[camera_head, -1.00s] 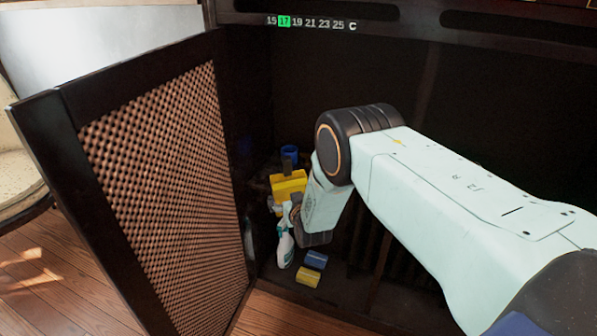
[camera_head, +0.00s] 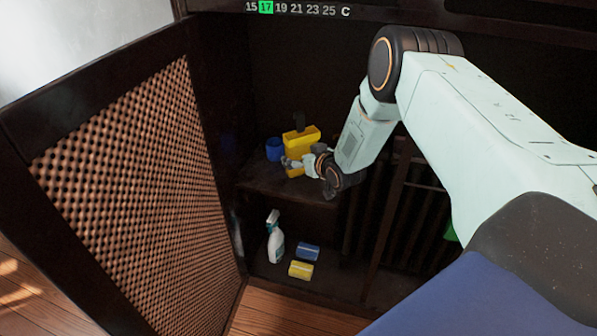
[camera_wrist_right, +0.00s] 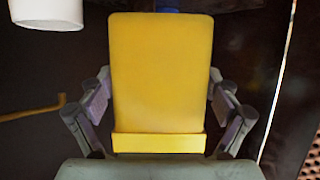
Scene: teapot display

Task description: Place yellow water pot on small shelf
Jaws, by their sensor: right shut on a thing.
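The yellow water pot (camera_head: 301,136) is inside the dark cabinet, over the small shelf (camera_head: 270,186). It looks upright. I cannot tell whether its base touches the shelf. My right gripper (camera_head: 292,163) is shut on it from the front and hides part of its lower side. In the right wrist view the pot (camera_wrist_right: 160,70) fills the middle, with a finger of the right gripper (camera_wrist_right: 160,92) on each side. My left gripper is not in view.
A blue cup (camera_head: 274,150) stands left of the pot. Below the shelf are a spray bottle (camera_head: 275,243), a blue sponge (camera_head: 308,252) and a yellow sponge (camera_head: 300,270). The open lattice door (camera_head: 130,190) stands at left. A white rounded object (camera_wrist_right: 48,12) shows in the wrist view.

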